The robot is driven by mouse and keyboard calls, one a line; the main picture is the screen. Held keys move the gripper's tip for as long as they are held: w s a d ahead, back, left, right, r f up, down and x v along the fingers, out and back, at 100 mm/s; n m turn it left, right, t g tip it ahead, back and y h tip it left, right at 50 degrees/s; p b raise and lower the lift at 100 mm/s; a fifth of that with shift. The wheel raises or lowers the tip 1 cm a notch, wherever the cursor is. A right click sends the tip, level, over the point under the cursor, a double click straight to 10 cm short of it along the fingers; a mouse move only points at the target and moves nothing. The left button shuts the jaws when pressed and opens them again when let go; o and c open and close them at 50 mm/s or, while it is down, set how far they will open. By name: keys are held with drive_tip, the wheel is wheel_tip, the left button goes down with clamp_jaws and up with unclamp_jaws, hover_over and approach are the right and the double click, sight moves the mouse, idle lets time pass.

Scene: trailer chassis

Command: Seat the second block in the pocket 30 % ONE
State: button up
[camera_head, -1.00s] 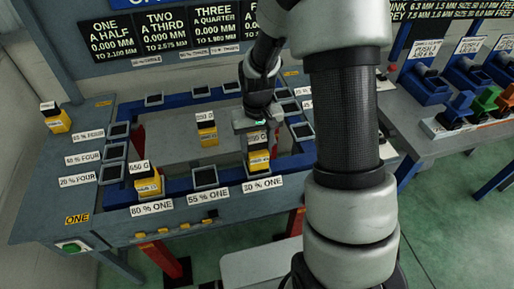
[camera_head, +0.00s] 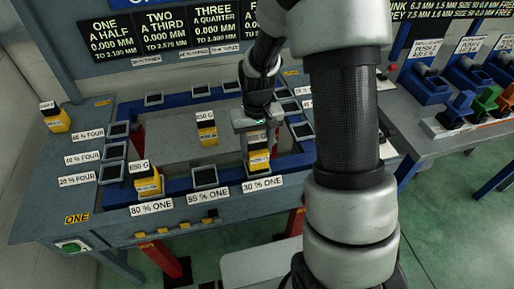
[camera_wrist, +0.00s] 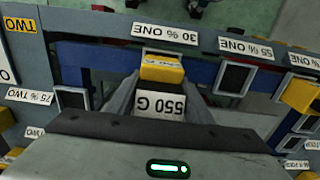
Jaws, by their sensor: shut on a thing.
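My gripper (camera_head: 257,138) is shut on a yellow block (camera_head: 259,161) directly behind the 30 % ONE label (camera_head: 262,184). In the wrist view the same block (camera_wrist: 162,69) sits between the two fingers, with a white 550 G tag (camera_wrist: 160,104) by it. The block stands upright at the pocket behind that label. The pocket is hidden under it, so I cannot tell whether its base is fully in. Another yellow block (camera_head: 148,186), tagged 650 G, stands at the 80 % ONE pocket.
The 55 % ONE pocket (camera_head: 205,176) is empty. An 850 G block (camera_head: 207,135) stands on the grey middle plate, and another yellow block (camera_head: 57,121) at the far left. Several empty pockets line the blue frame. A second bench (camera_head: 440,140) stands to the right.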

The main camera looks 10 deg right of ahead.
drive_tip(key=shift+f+b, duration=1)
drive_tip(key=shift+f, duration=0.2)
idle(0.5)
drive_tip(key=o, duration=1.6)
wheel_tip(320, 180, up, 17)
drive_tip(key=shift+r+p, duration=0.2)
drive_tip(key=shift+p, duration=0.5)
